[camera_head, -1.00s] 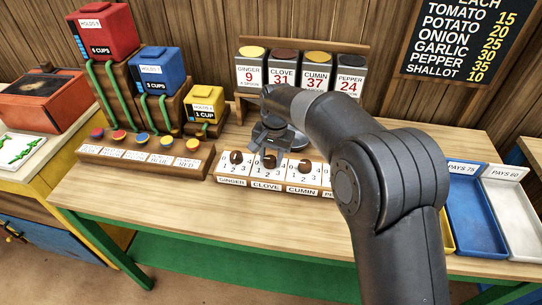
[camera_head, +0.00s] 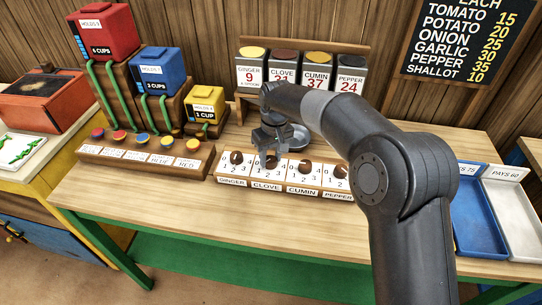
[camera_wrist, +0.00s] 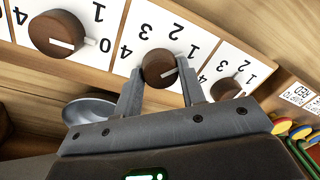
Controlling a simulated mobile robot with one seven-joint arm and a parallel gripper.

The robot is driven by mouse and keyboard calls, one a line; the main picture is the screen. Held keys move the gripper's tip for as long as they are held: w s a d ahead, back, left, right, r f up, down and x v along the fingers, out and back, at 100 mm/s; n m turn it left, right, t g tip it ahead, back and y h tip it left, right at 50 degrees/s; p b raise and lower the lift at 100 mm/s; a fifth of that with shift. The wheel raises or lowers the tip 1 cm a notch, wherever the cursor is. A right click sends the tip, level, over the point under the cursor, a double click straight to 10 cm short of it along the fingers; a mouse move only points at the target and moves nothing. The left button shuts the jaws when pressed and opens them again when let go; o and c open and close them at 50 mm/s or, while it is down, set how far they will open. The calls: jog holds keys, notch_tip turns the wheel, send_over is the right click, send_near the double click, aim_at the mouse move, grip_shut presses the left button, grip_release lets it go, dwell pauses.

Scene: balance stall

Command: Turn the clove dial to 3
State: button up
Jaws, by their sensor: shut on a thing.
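The clove dial, a round brown knob (camera_wrist: 159,68), sits on a white number plate on the dial board, second from the left in the head view (camera_head: 271,162). My gripper (camera_wrist: 161,84) is shut on the knob, with one finger on each side of it. In the wrist view, the numbers appear upside down. The knob's white mark points right, toward the low-number side; I cannot tell the exact number. In the head view, my gripper (camera_head: 270,153) comes down onto the knob from behind.
The ginger dial (camera_head: 236,157) and cumin dial (camera_head: 304,166) flank it closely; the pepper dial (camera_head: 340,171) is farther right. A metal bowl (camera_wrist: 88,110) is behind the board. Spice canisters (camera_head: 283,68) stand at the back. A button board (camera_head: 150,158) is on the left.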

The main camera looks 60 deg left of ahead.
jog(key=n, duration=0.4)
jog(key=shift+a+n, duration=0.1)
jog(key=shift+n, duration=0.2)
jog(key=n, duration=0.3)
jog(key=shift+n+h, duration=0.3)
jog(key=shift+n, duration=0.1)
jog(key=n, duration=0.4)
jog(key=shift+s+t, duration=0.15)
jog(key=shift+t, duration=0.15)
jog(key=shift+n, duration=2.1)
jog(key=o, duration=1)
